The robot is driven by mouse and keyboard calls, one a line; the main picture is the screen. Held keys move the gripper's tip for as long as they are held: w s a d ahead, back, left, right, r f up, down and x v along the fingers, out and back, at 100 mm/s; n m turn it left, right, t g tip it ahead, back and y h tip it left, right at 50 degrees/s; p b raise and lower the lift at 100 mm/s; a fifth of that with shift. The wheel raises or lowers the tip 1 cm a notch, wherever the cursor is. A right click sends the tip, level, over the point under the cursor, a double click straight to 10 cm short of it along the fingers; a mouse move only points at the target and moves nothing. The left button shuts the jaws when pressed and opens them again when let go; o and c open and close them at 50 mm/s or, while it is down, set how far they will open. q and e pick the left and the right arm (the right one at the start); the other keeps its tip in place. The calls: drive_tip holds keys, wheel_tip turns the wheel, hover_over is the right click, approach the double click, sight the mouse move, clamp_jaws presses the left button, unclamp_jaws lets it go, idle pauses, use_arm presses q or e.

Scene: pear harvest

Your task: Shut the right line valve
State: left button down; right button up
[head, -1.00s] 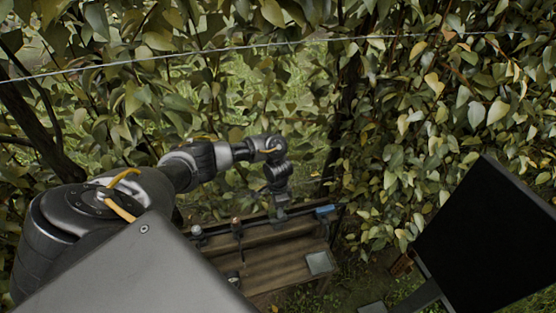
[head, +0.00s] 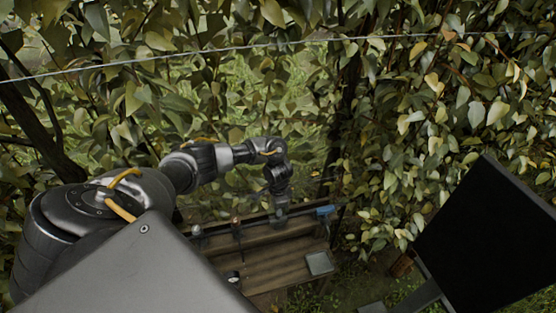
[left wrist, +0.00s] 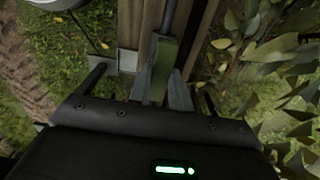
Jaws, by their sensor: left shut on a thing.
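My left gripper (head: 281,214) is at the back rail of a wooden bench (head: 285,268) and points down. In the left wrist view its fingers (left wrist: 161,92) are closed around a green handle-like piece (left wrist: 161,62), with a dark bar running upward from it. I cannot tell for certain that this is the right line valve's lever; in the head view the gripper hides it. A blue fitting (head: 325,211) sits at the right end of the rail, apart from the gripper. An upright brown-topped handle (head: 236,225) stands left of the gripper. My right gripper is not in view.
A grey square plate (head: 320,263) lies on the bench's right side. Dense leafy branches (head: 400,150) surround the bench at the back and right. A wire (head: 250,46) crosses above. The bench's middle boards are clear.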

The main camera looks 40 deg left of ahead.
use_arm(q)
drive_tip(key=m, duration=0.4)
drive_tip(key=m+b, duration=0.1)
drive_tip(key=m, duration=0.3)
drive_tip(key=shift+m, duration=0.3)
drive_tip(key=m+b, duration=0.2)
drive_tip(key=m, duration=0.2)
drive_tip(key=m+b, duration=0.1)
drive_tip(key=m, duration=0.3)
drive_tip(key=shift+b, duration=0.3)
drive_tip(key=shift+m, duration=0.5)
drive_tip(key=c, duration=1.3)
unclamp_jaws()
